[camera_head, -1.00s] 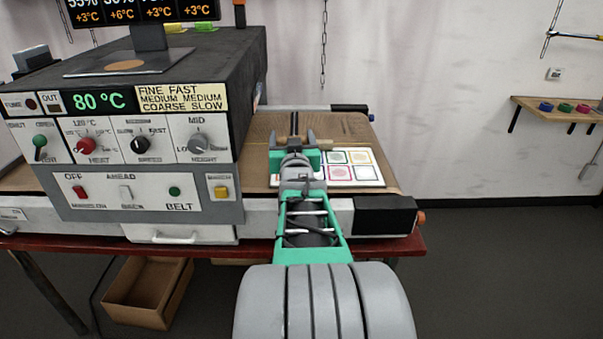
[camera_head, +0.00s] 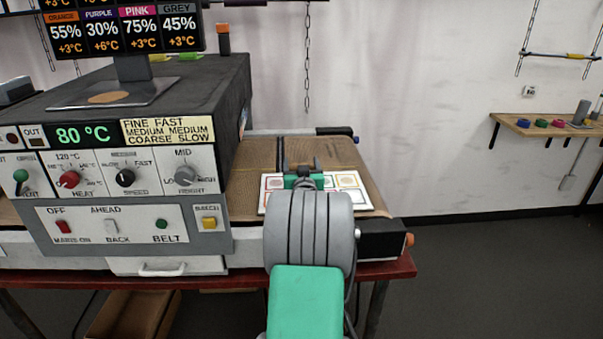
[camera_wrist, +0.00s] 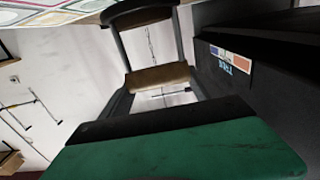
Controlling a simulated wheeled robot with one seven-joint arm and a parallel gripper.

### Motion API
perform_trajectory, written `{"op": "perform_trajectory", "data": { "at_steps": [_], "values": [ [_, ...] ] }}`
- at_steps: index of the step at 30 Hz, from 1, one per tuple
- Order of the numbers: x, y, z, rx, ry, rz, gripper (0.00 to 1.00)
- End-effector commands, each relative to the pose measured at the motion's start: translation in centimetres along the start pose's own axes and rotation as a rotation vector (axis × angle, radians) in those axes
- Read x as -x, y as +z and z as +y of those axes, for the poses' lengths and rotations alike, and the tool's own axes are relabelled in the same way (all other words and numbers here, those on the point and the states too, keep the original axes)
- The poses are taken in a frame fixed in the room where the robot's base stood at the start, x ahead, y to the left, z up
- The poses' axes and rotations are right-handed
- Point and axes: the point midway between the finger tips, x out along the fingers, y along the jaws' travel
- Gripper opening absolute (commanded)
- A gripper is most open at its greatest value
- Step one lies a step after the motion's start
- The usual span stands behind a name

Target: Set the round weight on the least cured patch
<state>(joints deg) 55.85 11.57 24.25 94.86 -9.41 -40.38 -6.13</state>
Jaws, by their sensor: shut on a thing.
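A white sheet (camera_head: 368,203) with several coloured square patches lies on the tan belt beside the machine. My gripper (camera_head: 303,165) is over the upper middle of the sheet and, with my arm, covers part of it. An orange-edged patch (camera_head: 348,180) shows right of it and a red-edged one (camera_head: 274,184) left. In the wrist view, a dark rounded thing with a tan face (camera_wrist: 140,17), apparently the round weight, is between my fingers. The sheet's edge (camera_wrist: 45,15) is at the top left there. I cannot tell whether the weight touches the sheet.
The machine (camera_head: 130,190) with knobs and a display stands close on the left. Its monitor (camera_head: 120,30) reads orange 55%, purple 30%, pink 75%, grey 45%. A wall shelf (camera_head: 545,127) with coloured discs is far right. The belt (camera_head: 340,150) behind the sheet is clear.

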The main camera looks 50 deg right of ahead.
Motion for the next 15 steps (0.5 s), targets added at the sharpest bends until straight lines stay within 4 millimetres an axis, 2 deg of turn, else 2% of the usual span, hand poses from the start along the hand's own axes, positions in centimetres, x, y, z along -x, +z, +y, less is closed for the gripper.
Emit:
{"op": "perform_trajectory", "data": {
  "at_steps": [2,7,15],
  "values": [
    [-0.5,0.5,0.1,0.0,0.001,0.004,0.0],
    [-0.4,3.0,0.1,-0.001,0.001,0.005,0.0],
    [-0.4,3.2,0.1,-0.001,0.001,0.008,0.0]
  ]
}}
